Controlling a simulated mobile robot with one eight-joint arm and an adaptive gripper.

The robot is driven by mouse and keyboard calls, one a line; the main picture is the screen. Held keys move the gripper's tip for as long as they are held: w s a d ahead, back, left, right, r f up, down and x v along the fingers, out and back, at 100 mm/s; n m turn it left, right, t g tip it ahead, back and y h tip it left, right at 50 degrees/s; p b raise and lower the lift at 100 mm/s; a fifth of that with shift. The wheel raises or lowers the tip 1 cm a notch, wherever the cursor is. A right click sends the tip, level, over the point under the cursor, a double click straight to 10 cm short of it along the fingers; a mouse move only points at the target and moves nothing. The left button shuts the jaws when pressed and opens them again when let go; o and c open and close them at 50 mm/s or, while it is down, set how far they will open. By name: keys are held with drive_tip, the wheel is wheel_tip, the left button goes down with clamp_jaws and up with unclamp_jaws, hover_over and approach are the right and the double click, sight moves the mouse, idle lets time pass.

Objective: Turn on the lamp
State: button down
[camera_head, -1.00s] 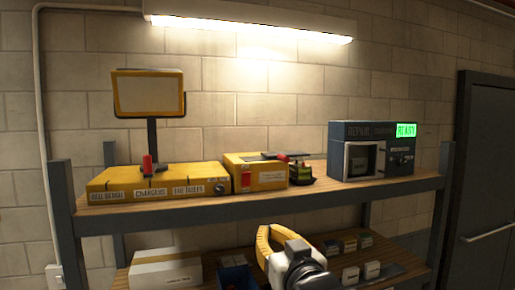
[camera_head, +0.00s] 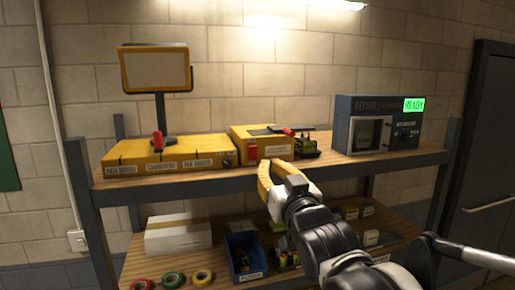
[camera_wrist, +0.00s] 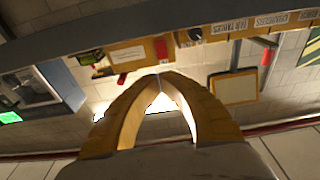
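The lamp (camera_head: 156,69) is a yellow-framed flat panel on a dark stand at the left of the upper shelf. Its panel is dull beige with no visible glow. It rises behind a long yellow box (camera_head: 140,166) with labels, a red lever (camera_head: 158,142) and a dark round knob (camera_head: 226,162). The lamp also shows upside down in the wrist view (camera_wrist: 234,88). My gripper (camera_head: 268,168) is at the upper shelf's front edge, right of the long box and apart from the lamp. Its yellow fingers meet at the tips in the wrist view (camera_wrist: 161,80), with nothing held.
A smaller yellow box (camera_head: 262,146) and a small green-black device (camera_head: 307,147) stand behind my gripper. A dark repair unit (camera_head: 365,123) with a green READY display is at right. The lower shelf holds a white box (camera_head: 178,236), a blue bin (camera_head: 245,257) and tape rolls (camera_head: 173,280).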

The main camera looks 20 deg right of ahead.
sight(255, 142)
drive_tip(key=w, duration=0.3)
drive_tip(key=w+r+p, duration=0.1)
drive_tip(key=w, duration=0.6)
drive_tip(key=shift+w+r+p, duration=0.2)
drive_tip(key=shift+w+p, duration=0.1)
drive_tip(key=shift+w, duration=0.1)
drive_tip(key=shift+w+r+b, duration=0.1)
drive_tip(key=shift+w+b, duration=0.3)
drive_tip(key=shift+w, duration=0.1)
drive_tip(key=shift+s+r, duration=0.1)
